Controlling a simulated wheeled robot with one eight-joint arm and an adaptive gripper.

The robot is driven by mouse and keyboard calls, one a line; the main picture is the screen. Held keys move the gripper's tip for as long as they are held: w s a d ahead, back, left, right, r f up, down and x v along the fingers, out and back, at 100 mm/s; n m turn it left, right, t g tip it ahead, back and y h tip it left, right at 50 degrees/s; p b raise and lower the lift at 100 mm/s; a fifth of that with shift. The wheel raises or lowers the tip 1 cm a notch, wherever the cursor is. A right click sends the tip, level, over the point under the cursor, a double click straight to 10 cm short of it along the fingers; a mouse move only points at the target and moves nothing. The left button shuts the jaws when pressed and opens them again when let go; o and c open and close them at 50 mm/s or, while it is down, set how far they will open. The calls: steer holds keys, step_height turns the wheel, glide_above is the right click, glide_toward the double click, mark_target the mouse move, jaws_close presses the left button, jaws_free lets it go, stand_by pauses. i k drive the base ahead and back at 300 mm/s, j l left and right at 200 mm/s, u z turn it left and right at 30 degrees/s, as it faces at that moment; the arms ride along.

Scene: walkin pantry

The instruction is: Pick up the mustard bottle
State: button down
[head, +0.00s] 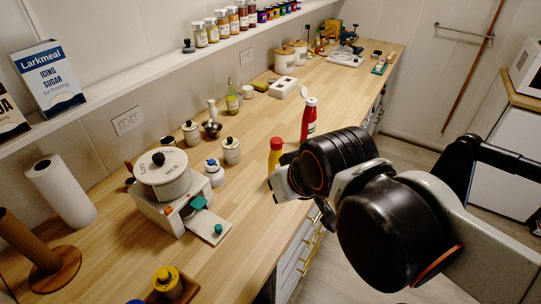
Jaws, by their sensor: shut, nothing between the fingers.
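The mustard bottle (274,159), yellow with a red cap, stands upright near the front edge of the wooden counter. Its lower right part is hidden behind my gripper. My gripper (283,184) is at the end of my arm, which reaches in from the right. It is shut and empty, in front of the bottle in the picture. I cannot tell whether it touches the bottle, and its fingertips are hard to make out.
A red bottle with a white cap (309,119) stands just behind the mustard. White lidded jars (231,151) and a kitchen scale with a canister (163,175) stand to the left. The counter (262,118) is clear between them. A shelf of jars runs along the wall.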

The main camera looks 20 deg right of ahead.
mark_target(273, 164)
steer(key=k+l+u, duration=0.15)
steer(key=l, duration=0.35)
steer(key=k+l+u, duration=0.2)
steer(key=k+l, duration=0.2)
steer(key=k+l+u, duration=0.15)
steer(key=k+l, duration=0.15)
steer(key=l, duration=0.25)
